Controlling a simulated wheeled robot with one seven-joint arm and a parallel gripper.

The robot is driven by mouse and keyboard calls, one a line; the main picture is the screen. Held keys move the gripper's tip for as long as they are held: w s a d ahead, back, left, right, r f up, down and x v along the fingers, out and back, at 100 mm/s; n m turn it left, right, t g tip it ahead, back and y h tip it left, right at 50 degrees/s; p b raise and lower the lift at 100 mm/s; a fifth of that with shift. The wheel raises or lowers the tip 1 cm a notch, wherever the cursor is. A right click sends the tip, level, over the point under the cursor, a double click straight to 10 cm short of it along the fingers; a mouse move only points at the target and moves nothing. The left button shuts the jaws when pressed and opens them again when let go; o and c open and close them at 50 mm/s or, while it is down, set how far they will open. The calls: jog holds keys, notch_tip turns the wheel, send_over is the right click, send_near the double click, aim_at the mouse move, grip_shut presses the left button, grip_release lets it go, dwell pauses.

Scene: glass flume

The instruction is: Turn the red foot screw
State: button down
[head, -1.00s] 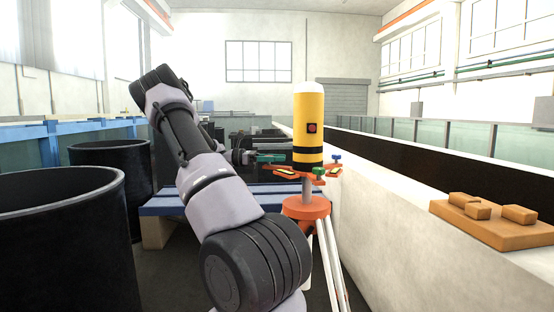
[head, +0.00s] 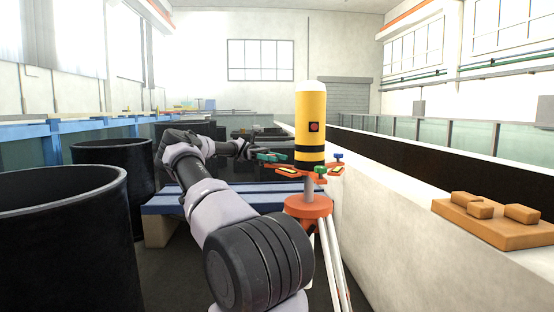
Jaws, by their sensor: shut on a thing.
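A yellow cylindrical instrument (head: 310,115) with a white top and black bands stands upright on an orange foot plate (head: 334,169), on an orange-headed tripod (head: 308,207) with white legs. A green foot screw (head: 320,171) shows at the plate's front and a blue foot screw (head: 338,157) at its right. My gripper (head: 283,157), with teal fingers, reaches in from the left to the plate's left end. It is shut at the place of the red foot screw, whose head I cannot make out; the fingers hide it.
A blue-topped bench (head: 165,202) stands behind the tripod. Black round tanks (head: 62,245) are at the left. A pale wall (head: 400,235) runs close along the right, carrying a wooden board (head: 490,231) with several blocks.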

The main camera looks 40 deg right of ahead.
jog(key=shift+a+m+y, duration=0.1)
jog(key=shift+m+y, duration=0.4)
jog(key=shift+y, duration=0.3)
jog(key=shift+c, duration=2.1)
grip_release()
